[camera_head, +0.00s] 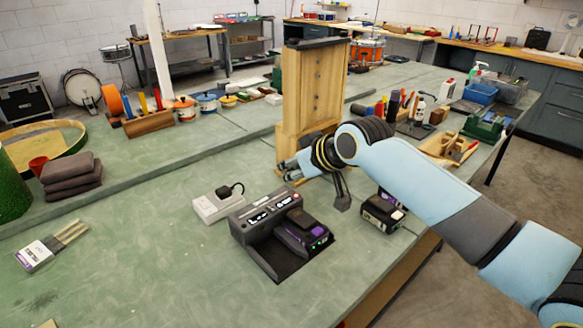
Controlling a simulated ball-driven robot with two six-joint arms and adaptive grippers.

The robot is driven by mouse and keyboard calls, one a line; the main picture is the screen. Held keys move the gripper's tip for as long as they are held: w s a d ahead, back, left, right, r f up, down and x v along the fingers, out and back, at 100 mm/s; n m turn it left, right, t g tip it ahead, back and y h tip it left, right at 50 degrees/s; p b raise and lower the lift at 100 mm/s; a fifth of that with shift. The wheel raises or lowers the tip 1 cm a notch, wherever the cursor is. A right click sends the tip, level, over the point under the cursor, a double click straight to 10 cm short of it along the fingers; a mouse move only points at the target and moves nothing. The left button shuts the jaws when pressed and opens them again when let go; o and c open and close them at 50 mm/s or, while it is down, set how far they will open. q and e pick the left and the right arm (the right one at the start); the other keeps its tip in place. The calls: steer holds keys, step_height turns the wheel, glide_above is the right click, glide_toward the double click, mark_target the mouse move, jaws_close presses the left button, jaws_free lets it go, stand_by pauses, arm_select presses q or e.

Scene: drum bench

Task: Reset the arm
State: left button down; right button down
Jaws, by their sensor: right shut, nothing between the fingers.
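My right arm comes in from the right, light blue with dark joints. Its gripper (341,193) is shut and empty, pointing down above the green bench (165,240). It hangs in front of the tall wooden board stand (312,90) and behind the grey battery charger (266,215). A battery (305,232) with a purple patch sits in the charger, with a green light showing. A second battery (382,212) stands on the bench to the right of the charger, below my right forearm. My left gripper is not in view.
A white power strip (218,203) with a black plug lies left of the charger. Several pots, tools and bottles stand toward the back. The front-left bench is mostly clear.

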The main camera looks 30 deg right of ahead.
steer(key=shift+s+r, duration=0.15)
steer(key=shift+r, duration=0.1)
steer(key=shift+s, duration=0.1)
stand_by(0.3)
